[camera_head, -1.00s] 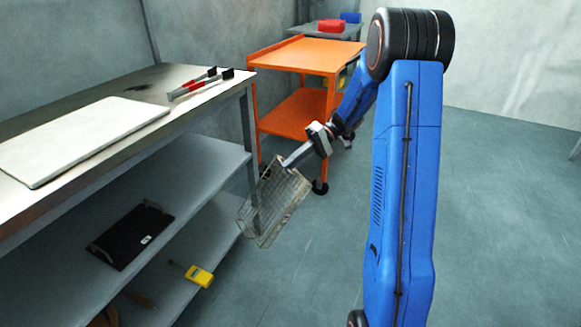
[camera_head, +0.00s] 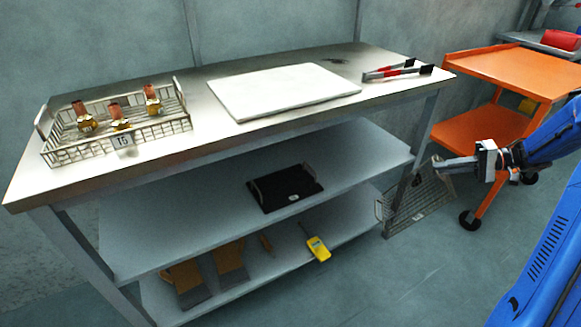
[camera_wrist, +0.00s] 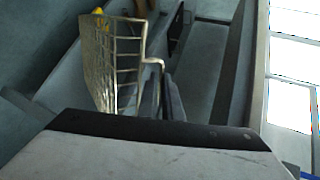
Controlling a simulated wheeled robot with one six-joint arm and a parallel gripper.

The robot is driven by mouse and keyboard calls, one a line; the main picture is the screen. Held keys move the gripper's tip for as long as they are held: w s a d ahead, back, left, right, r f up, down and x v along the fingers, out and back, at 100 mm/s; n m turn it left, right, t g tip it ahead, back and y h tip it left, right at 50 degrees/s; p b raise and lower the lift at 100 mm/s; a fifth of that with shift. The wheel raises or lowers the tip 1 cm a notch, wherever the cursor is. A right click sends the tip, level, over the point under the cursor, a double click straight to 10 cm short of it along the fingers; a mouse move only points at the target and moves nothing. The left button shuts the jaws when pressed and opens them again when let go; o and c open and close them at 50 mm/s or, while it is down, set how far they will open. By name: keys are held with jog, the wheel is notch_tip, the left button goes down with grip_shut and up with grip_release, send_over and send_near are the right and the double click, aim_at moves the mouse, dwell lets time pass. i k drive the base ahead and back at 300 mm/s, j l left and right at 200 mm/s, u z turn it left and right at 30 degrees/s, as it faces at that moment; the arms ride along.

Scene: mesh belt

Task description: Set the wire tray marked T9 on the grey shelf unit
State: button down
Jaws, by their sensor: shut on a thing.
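My gripper (camera_head: 440,164) is shut on a wire tray (camera_head: 408,208) by its upper edge. The tray hangs steeply tilted in the air, by the right front leg of a steel bench. It also shows in the wrist view (camera_wrist: 112,55). I cannot read a mark on it. Another wire tray (camera_head: 165,128) stands on the bench's left end, with a tag (camera_head: 123,140) that looks like T5 and several copper-topped brass parts in it. The bench has grey lower shelves (camera_head: 350,145); I cannot tell whether it is the grey shelf unit.
The bench top (camera_head: 215,135) carries a white board (camera_head: 285,90) and red-handled tools (camera_head: 395,71). A black tray (camera_head: 285,188) lies on the middle shelf, a yellow device (camera_head: 318,249) on the lower one. An orange cart (camera_head: 510,70) stands right; a grey surface with a red box (camera_head: 559,40) is behind.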

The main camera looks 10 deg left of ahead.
aim_at(350, 153)
jog(key=i+l+z, duration=0.1)
jog(key=z, duration=0.25)
jog(key=i+z, duration=0.4)
jog(key=i+j+z, duration=0.15)
jog(key=i, duration=0.25)
jog(key=i+j+u, duration=0.1)
jog(key=u, duration=0.15)
jog(key=i+j+u, duration=0.1)
jog(key=u, duration=0.2)
jog(key=i+l+u, duration=0.15)
jog(key=l+u, duration=0.65)
jog(key=l, duration=0.2)
jog(key=l+u, duration=0.45)
jog(key=l, duration=0.35)
jog(key=k+l+u, duration=0.1)
jog(key=l+u, duration=0.35)
jog(key=l, duration=0.3)
jog(key=j+z, duration=0.3)
jog(key=j, duration=0.15)
jog(key=j+z, duration=0.25)
jog(key=j, duration=0.25)
jog(key=j+z, duration=0.3)
jog(key=j, duration=0.15)
jog(key=k+j+z, duration=0.25)
jog(key=j, duration=0.2)
jog(key=j+z, duration=0.3)
jog(key=j, duration=0.15)
